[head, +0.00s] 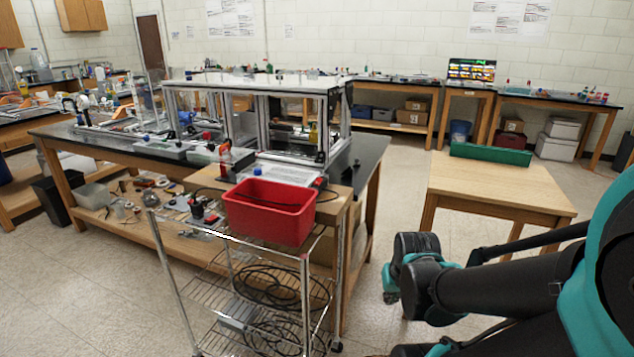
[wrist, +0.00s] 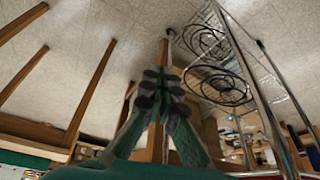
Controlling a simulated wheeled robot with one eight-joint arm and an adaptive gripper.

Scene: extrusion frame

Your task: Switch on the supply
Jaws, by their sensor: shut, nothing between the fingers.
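An aluminium extrusion frame (head: 333,118) with clear panels stands on the dark bench (head: 368,160), left of centre in the head view. A flat pale box (head: 283,172) with a red part at its right end lies in front of the frame, partly hidden by a red bin. I cannot tell which item is the supply, and no switch can be made out. My gripper (wrist: 161,85) is shut and empty in the wrist view, away from the bench top. In the head view my arm is at the lower right, clear of the frame.
The red bin (head: 268,212) sits on a wire cart (head: 305,270) with coiled black cables, between me and the bench. A wooden table (head: 495,183) with a green box (head: 490,154) stands to the right. Open floor lies between cart and table.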

